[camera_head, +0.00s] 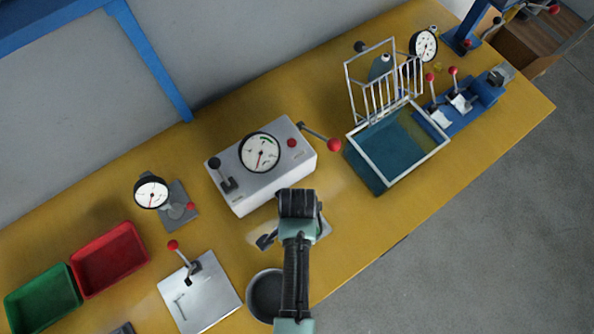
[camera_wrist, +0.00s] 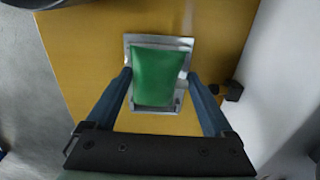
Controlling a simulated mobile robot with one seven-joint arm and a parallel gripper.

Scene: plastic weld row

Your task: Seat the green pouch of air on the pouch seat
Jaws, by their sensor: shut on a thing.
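The green pouch (camera_wrist: 158,76) is between the two blue fingers of my gripper (camera_wrist: 159,80) in the wrist view, and the gripper is shut on it. A pale metal plate (camera_wrist: 184,42), apparently the pouch seat, lies right under the pouch, with its rim showing around it. I cannot tell whether the pouch touches the plate. In the head view my gripper (camera_head: 298,204) hangs over the bench in front of the grey gauge box and hides the pouch. Part of the plate (camera_head: 323,230) shows beside it.
The grey gauge box (camera_head: 250,185) with a red-knobbed lever stands close behind my gripper. A blue basin (camera_head: 376,180) with a wire guard is to the right. A dark round dish (camera_head: 257,300) and a clamp plate (camera_head: 207,302) are at lower left. Red (camera_head: 110,262) and green (camera_head: 40,302) trays lie farther left.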

